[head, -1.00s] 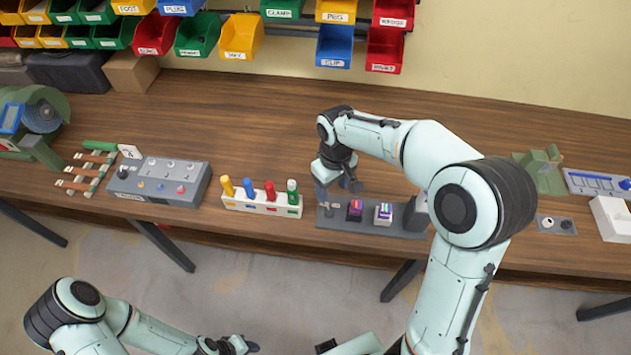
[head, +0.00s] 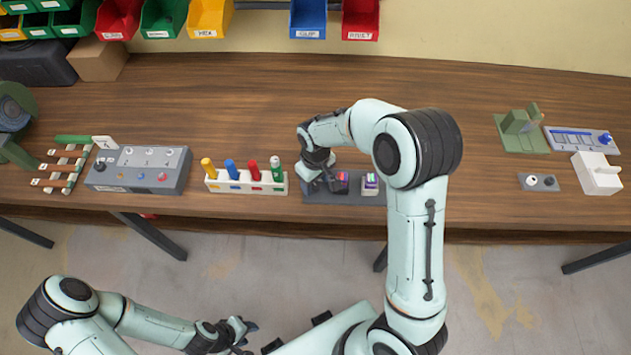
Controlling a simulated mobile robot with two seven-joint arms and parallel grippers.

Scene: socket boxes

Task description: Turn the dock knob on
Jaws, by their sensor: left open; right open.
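A dark grey dock (head: 341,200) lies near the front edge of the bench. A black-and-purple block (head: 342,182) and a white-and-purple block (head: 370,184) sit on it. My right gripper (head: 322,186) is open over the dock's left end, just left of the black-and-purple block. The gripper hides that end, and I cannot make out a knob there or whether the fingers touch anything. The dock's right end is behind my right arm. My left gripper (head: 246,338) is open and empty, low in front of the bench.
A white rack (head: 240,188) with several coloured pegs stands just left of the dock. Left of it is a grey control box (head: 128,180) with knobs and buttons. A small plate (head: 538,183) with two round parts lies far right. The bench behind the dock is clear.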

